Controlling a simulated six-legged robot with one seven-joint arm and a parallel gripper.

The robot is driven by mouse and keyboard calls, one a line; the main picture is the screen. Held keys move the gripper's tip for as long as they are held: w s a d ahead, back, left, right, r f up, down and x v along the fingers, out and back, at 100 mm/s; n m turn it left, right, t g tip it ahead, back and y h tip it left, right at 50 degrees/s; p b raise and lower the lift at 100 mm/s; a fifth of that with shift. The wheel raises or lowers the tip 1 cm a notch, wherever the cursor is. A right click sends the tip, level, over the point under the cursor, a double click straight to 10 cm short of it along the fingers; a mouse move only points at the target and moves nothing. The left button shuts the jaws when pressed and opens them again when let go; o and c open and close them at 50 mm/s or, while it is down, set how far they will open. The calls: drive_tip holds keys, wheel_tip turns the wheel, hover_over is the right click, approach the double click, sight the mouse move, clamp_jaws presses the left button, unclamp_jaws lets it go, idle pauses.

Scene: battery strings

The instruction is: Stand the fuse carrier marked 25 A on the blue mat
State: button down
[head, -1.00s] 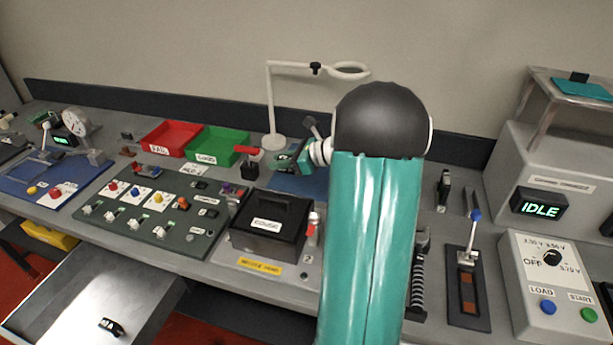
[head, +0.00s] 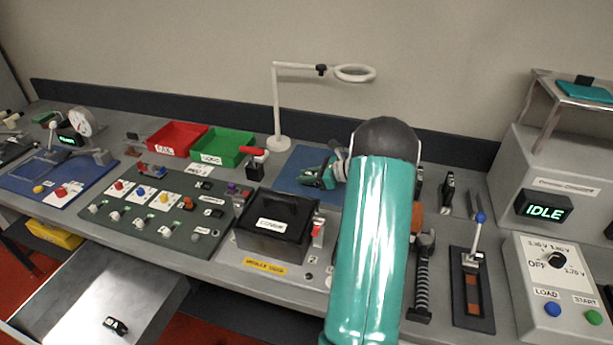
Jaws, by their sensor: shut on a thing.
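The blue mat (head: 291,170) lies at the back of the bench, in front of the lamp. My gripper (head: 306,184) is over or on the mat, pointing left, with its teal body partly covering the mat. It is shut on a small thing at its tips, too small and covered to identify. I cannot tell whether that thing touches the mat. No 25 A marking is readable in this view. A small black piece with pale marks (head: 115,326) lies in the open drawer; I cannot tell whether it is a fuse carrier.
A black block with a red lever (head: 255,153) stands left of the mat. The lamp (head: 278,110) rises behind it. A lidded black box (head: 277,225) stands in front. Red (head: 176,136) and green (head: 222,147) trays are further left. The open drawer (head: 80,290) juts out front left.

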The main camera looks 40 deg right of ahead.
drive_tip(key=shift+f, duration=0.1)
drive_tip(key=c, duration=1.2)
unclamp_jaws()
drive_tip(key=shift+o, duration=0.2)
drive_tip(key=v, duration=1.2)
drive_tip(key=shift+d, duration=0.1)
